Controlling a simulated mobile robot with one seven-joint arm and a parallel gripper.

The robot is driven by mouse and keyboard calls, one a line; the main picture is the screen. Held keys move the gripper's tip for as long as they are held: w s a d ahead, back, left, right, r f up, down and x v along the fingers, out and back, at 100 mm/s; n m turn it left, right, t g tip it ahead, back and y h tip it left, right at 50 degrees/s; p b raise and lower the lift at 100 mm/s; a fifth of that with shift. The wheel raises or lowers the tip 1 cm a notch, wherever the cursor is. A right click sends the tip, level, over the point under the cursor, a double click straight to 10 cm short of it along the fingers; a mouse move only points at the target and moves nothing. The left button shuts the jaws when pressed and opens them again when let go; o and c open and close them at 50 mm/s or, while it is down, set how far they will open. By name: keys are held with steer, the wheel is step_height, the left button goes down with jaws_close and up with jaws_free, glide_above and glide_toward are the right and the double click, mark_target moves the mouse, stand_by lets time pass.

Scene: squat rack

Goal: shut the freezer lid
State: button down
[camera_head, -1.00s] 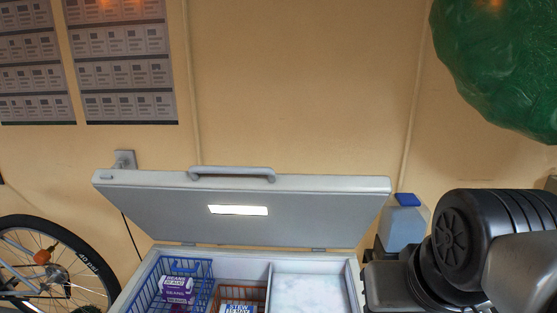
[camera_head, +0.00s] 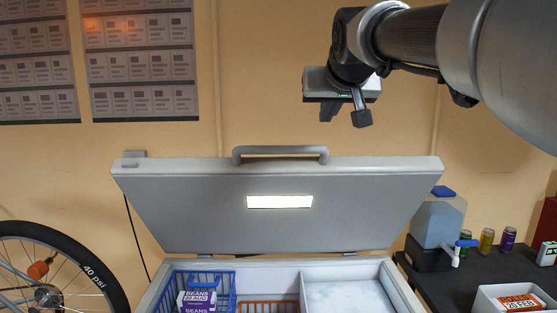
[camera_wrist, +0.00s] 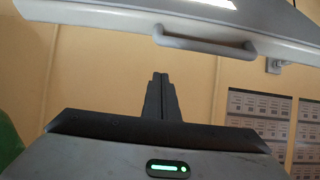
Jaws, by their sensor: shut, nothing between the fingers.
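The freezer lid (camera_head: 270,215) stands open, tilted up at the back of the chest freezer (camera_head: 265,265), with a lit panel on its inner face. A grey handle (camera_head: 280,150) sits on the lid's upper edge. My gripper (camera_head: 345,114) is in front of the wall, above and right of the handle, apart from the lid. In the wrist view my gripper (camera_wrist: 160,82) shows its fingers together and empty. The lid (camera_wrist: 200,22) and its handle (camera_wrist: 204,44) cross the top of that view.
Inside the freezer are a blue basket (camera_head: 222,282) with bean packages, an orange basket (camera_head: 268,307) and a frosty white compartment (camera_head: 343,296). A bicycle wheel (camera_head: 98,270) stands left. A dark table (camera_head: 450,280) with a water jug (camera_head: 437,221), cans and a white bin is right.

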mark_target(317, 147)
steer(key=x, duration=1)
steer(key=shift+w+a+r, duration=0.15)
steer(key=shift+w+a, duration=0.25)
steer(key=shift+w, duration=0.2)
steer(key=shift+s+f+b, duration=0.35)
steer(key=shift+s, duration=0.25)
steer(key=shift+s+f+b, duration=0.35)
steer(key=shift+s+f, duration=0.05)
steer(key=shift+s, duration=0.15)
steer(key=shift+s+f, duration=0.45)
steer(key=shift+s, duration=0.05)
steer(key=shift+f, duration=0.1)
